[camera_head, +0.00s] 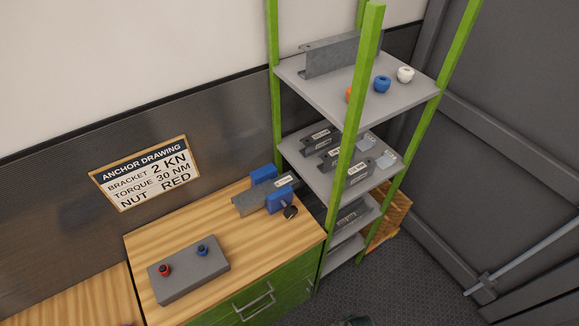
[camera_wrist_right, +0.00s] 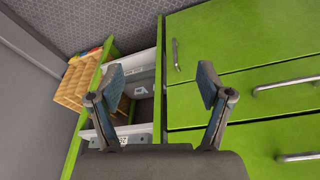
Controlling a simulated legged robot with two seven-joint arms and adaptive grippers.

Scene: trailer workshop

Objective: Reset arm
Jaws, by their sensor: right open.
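My right gripper (camera_wrist_right: 161,80) is open in the right wrist view, with its two fingers spread wide and nothing between them. Behind it are the green drawer fronts (camera_wrist_right: 235,45) and the lower part of the shelf rack (camera_wrist_right: 143,62). The fingers appear apart from both, though the exact distance is hard to tell. In the head view only a small dark piece shows at the bottom edge, and I cannot tell which part it is. My left gripper is in neither view.
A wooden-topped workbench (camera_head: 240,235) holds a grey block (camera_head: 190,272) with red and blue knobs, and a blue vise (camera_head: 265,177) with a metal bracket. A green-posted rack (camera_head: 362,95) holds brackets and coloured round parts. A wooden crate (camera_head: 396,213) stands behind it.

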